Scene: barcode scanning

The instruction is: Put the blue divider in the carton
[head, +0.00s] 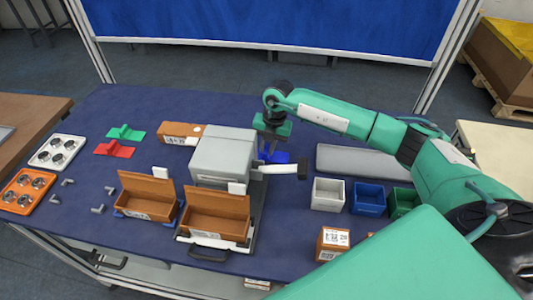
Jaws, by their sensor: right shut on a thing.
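The blue divider (279,157) is at the middle of the table, just right of the grey box-shaped machine, partly hidden behind it and its pale arm. My right gripper (268,150) points down and is shut on the blue divider; its fingertips are partly hidden. I cannot tell whether the divider touches the table. Two open brown cartons stand to the front left: one (148,188) on the left and a larger one (216,222) in front of the grey machine. My left gripper is not in view.
The grey machine (222,155) stands between gripper and cartons. A green divider (126,132) and a red divider (114,150) lie at left. White (328,194), blue (368,198) and green (404,202) bins stand at right, before a grey tray (365,161).

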